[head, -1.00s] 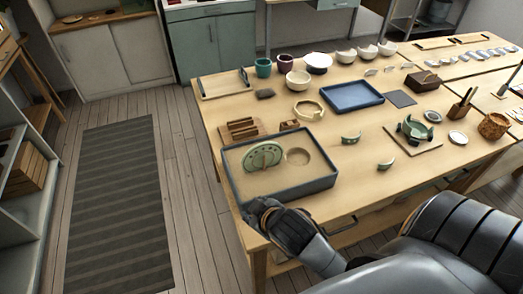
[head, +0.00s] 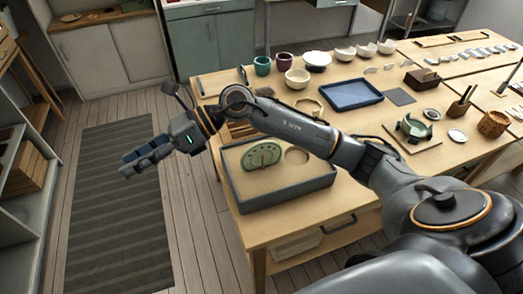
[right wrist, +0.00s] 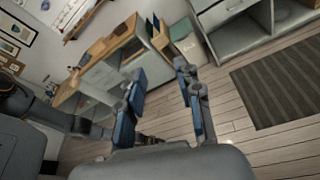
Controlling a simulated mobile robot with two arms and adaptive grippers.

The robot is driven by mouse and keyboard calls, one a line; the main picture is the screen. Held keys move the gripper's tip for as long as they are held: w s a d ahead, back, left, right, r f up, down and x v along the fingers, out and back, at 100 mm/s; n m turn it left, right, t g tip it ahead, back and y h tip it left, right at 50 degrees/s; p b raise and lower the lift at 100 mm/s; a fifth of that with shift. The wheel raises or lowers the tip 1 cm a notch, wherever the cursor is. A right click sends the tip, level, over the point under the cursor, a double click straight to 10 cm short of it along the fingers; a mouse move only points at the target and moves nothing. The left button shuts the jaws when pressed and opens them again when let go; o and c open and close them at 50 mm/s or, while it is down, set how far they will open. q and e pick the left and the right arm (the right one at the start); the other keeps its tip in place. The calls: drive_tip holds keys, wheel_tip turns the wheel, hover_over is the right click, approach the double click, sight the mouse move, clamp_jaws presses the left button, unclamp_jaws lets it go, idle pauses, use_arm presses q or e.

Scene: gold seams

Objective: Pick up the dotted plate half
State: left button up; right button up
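The green plate half with pale dots (head: 262,155) stands with its flat edge down in a grey-rimmed tray (head: 289,201) at the table's near left corner. In the head view my right gripper (head: 142,158) is past the table's left edge, over the floor and striped mat, left of the plate half and clear of it. In the right wrist view its two blue-padded fingers (right wrist: 163,108) stand apart with nothing between them. My right forearm crosses above the table and hides part of it. My left gripper is not seen.
A round hollow (head: 297,155) lies in the tray beside the plate half. A blue tray (head: 351,95), several bowls and cups, and a green piece on a board (head: 414,128) stand farther back. Open floor with a striped mat (head: 115,215) lies left of the table.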

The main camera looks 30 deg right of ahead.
drive_tip(key=w+d+f+n+g+h, duration=0.1)
drive_tip(key=d+f+h, duration=0.15)
drive_tip(key=d, duration=0.25)
drive_tip(key=w+d+f+n+h, duration=0.2)
drive_tip(key=d+h, duration=0.2)
drive_tip(key=d, duration=0.1)
drive_tip(key=r+h, duration=0.1)
drive_tip(key=h, duration=0.7)
hover_over(262, 142)
drive_tip(key=shift+g, duration=0.4)
wheel_tip(262, 142, down, 7)
drive_tip(key=shift+w+f+p, duration=0.15)
drive_tip(key=shift+p, duration=0.9)
drive_tip(key=shift+m, duration=0.3)
wheel_tip(262, 142, down, 4)
drive_tip(key=shift+f+p, duration=0.1)
drive_tip(key=shift+p, duration=1.15)
drive_tip(key=shift+f, duration=0.55)
clamp_jaws()
